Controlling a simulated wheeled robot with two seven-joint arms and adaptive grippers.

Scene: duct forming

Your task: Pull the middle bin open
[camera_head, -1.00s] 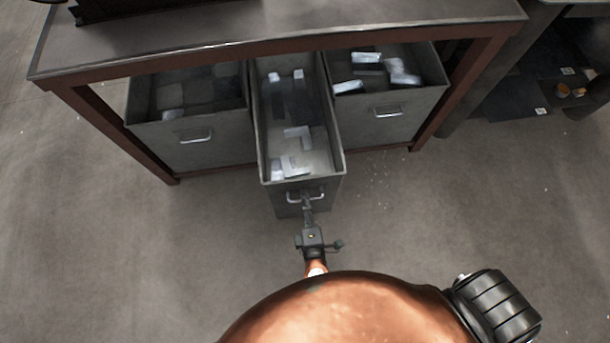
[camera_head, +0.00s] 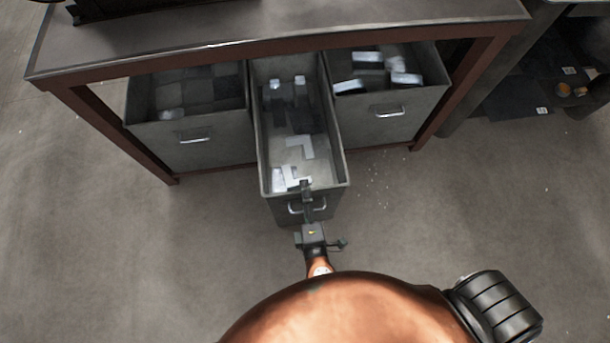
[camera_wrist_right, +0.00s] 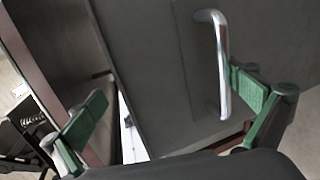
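The middle bin (camera_head: 334,172) is a grey metal drawer that stands out from the bench, well past the bins beside it. Light metal pieces lie inside it. Its bar handle (camera_head: 294,209) is on the front face, partly covered by my right gripper (camera_head: 306,190), whose tip overlaps the bin's front rim. In the right wrist view, my right gripper (camera_wrist_right: 170,98) has its green fingers spread wide. The silver handle (camera_wrist_right: 222,65) is between them, close beside the right-hand finger; contact is unclear. My left gripper is out of view.
A left bin (camera_head: 165,152) and a right bin (camera_head: 425,108) sit under the bench (camera_head: 300,22), each with its own handle and metal pieces. The brown bench legs (camera_head: 120,135) flank them. The floor (camera_head: 120,260) in front is clear.

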